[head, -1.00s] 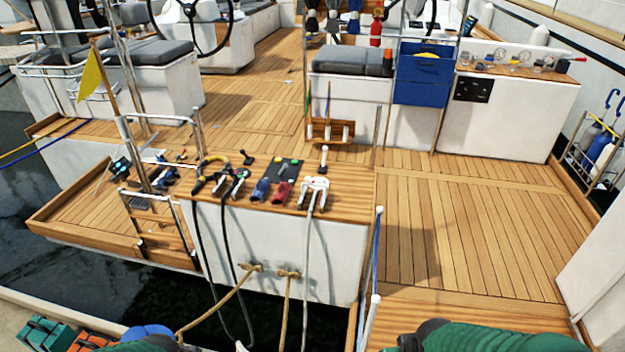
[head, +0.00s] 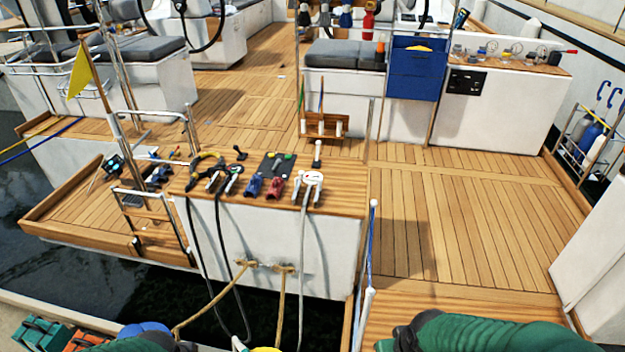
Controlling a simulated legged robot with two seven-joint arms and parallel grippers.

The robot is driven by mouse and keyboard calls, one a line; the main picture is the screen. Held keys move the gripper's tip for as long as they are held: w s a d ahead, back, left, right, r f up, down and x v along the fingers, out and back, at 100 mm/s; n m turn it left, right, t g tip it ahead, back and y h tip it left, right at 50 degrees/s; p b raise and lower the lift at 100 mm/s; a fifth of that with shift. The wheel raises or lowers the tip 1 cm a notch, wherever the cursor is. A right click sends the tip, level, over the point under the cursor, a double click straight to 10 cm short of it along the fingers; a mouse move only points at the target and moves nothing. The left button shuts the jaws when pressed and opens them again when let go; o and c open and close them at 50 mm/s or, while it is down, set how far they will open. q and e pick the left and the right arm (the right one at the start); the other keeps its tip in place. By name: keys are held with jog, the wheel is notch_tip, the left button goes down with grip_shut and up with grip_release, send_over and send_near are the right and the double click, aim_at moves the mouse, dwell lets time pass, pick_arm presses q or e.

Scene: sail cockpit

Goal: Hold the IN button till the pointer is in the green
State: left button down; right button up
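A white device with a small round dial (head: 313,178) sits on the wooden deck top near the middle, with a pale hose hanging from it. A dark panel (head: 276,165) with small green and yellow parts lies just left of it. Several small round gauges (head: 491,46) stand on the white counter at the back right. No IN button, pointer or green zone can be made out at this size. My green arms enter along the bottom edge, well short of these devices. Neither gripper's fingers show.
Blue (head: 254,186) and red (head: 275,188) handles and hoses lie beside the white device. Ropes (head: 280,310) hang over dark water. The wooden deck (head: 470,220) at right is clear.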

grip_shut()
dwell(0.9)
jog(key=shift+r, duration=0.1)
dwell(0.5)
